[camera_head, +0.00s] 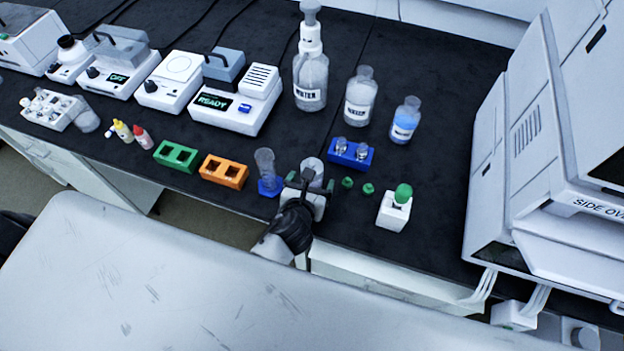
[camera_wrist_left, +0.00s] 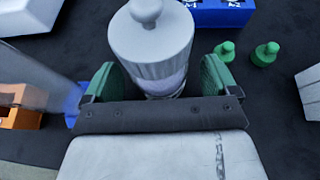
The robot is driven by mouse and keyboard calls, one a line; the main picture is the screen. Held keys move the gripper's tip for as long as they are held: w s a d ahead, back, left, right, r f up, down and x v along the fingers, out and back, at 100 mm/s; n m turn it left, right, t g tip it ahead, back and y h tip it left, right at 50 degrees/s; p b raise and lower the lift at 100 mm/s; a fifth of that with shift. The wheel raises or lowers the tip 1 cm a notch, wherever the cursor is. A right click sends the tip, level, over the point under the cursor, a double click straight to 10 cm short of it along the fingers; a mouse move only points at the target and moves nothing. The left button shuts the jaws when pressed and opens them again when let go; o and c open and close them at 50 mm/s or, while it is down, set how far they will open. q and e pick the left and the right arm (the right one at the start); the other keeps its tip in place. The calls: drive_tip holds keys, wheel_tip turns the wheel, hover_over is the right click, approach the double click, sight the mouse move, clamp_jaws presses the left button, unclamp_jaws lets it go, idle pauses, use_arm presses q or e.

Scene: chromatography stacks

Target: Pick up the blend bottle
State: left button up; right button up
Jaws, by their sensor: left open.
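A clear bottle with a pale, ribbed, knobbed top stands near the bench's front edge, in the head view (camera_head: 312,168) and large in the left wrist view (camera_wrist_left: 152,45). I take it for the blend bottle, but no label on it is readable. My left gripper (camera_head: 303,183) is open, its green-padded fingers (camera_wrist_left: 160,82) on either side of the bottle's lower part. A small gap seems to show beside the pads. The bottle's base is hidden by the gripper. My right gripper is not in view.
Close left stands a cylinder on a blue base (camera_head: 266,170). A blue rack with vials (camera_head: 351,154) is just behind, and green stoppers (camera_head: 368,188) lie to the right. Water bottles (camera_head: 310,82) stand further back. An orange rack (camera_head: 224,171) is left; a large white instrument (camera_head: 540,170) is right.

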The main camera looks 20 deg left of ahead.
use_arm(q)
drive_tip(key=shift+x, duration=0.8)
drive_tip(key=shift+s+a+r, duration=0.1)
drive_tip(key=shift+c, duration=0.8)
drive_tip(key=c, duration=0.9)
drive_tip(key=shift+c, duration=0.2)
